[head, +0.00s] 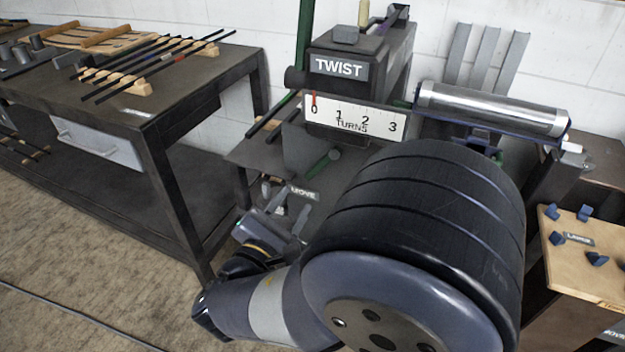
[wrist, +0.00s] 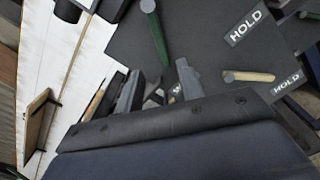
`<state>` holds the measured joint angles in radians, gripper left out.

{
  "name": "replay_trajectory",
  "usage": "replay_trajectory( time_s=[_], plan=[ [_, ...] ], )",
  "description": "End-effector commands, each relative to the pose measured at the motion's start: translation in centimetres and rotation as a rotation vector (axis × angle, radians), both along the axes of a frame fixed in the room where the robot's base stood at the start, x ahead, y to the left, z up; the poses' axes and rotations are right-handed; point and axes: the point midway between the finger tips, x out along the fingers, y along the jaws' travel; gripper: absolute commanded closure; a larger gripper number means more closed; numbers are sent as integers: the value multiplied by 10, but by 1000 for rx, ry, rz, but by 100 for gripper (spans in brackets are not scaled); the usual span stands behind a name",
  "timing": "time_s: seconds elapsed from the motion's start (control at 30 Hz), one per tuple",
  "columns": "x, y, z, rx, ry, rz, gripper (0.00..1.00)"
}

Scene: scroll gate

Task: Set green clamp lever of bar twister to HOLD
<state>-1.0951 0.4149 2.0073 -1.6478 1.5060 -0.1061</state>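The bar twister (head: 350,60) stands against the wall with a TWIST label and a 0-to-3 TURNS scale. Its green clamp lever (head: 325,161) shows below the scale, partly hidden by my arm. In the wrist view the green lever (wrist: 156,38) lies at the top centre, left of a HOLD label (wrist: 248,25). A second HOLD label (wrist: 287,86) is lower right, beside a tan lever (wrist: 248,76). My gripper (head: 286,208) is below the green lever, apart from it. In the wrist view my gripper (wrist: 160,72) has its fingers spread, with nothing seen held.
A MOVE label (head: 302,193) is just beyond my gripper. A dark table (head: 190,105) with several rods on wooden racks stands at left. A silver roller (head: 490,110) is at right, above a wooden board (head: 585,260) with blue pieces.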

Motion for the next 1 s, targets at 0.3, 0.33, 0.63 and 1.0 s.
replay_trajectory(
  time_s=[0.3, 0.33, 0.63, 1.0],
  plan=[
    [49, -22, -1, 2, 0, -7, 64],
    [53, -23, -1, 2, 0, -7, 64],
    [83, -35, 0, 2, 2, -3, 64],
    [88, -36, 0, 1, 1, -2, 64]
  ],
)
